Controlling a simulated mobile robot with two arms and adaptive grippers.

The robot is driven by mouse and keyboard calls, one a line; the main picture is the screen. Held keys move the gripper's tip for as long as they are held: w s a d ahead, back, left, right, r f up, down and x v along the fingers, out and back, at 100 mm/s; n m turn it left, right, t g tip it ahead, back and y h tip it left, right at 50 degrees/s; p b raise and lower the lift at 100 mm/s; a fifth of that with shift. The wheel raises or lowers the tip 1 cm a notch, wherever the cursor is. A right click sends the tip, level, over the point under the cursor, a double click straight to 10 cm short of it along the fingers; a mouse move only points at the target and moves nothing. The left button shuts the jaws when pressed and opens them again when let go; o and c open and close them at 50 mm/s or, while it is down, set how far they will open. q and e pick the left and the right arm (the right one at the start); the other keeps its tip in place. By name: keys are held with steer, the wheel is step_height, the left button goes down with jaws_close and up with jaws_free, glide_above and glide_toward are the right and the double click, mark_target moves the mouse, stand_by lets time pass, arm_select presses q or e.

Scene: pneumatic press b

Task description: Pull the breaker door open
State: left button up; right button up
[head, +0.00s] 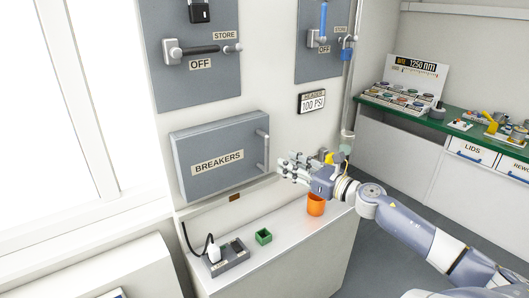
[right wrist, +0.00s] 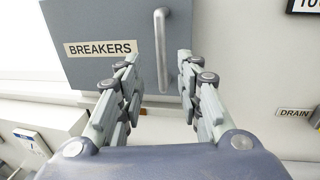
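The breaker door (head: 220,155) is a grey box front labelled BREAKERS on the white wall, and it looks closed. Its vertical bar handle (head: 262,148) is on its right side. In the right wrist view the door (right wrist: 110,25) fills the upper left, and the handle (right wrist: 161,50) stands between the spread fingers, further ahead. My right gripper (head: 290,168) is open and empty, just right of and below the handle. It also shows in the right wrist view (right wrist: 157,72), with a clear gap between the fingers. My left gripper is not in view.
Below is a white counter (head: 285,240) with an orange cup (head: 316,204), a green box (head: 263,236) and a small grey device (head: 230,257). Panels with levers (head: 200,50) are above. A green-topped bench (head: 430,121) stands at right.

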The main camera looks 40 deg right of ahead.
mark_target(268, 154)
steer(key=shift+w+a+f+p, duration=0.15)
steer(key=shift+w+p, duration=0.4)
steer(key=shift+w, duration=1.95)
steer(key=shift+w+a+r+p, duration=0.15)
steer(key=shift+w+p, duration=0.35)
steer(key=shift+w, duration=1.95)
steer(key=shift+f, duration=0.1)
steer(key=shift+c, duration=0.3)
jaws_close()
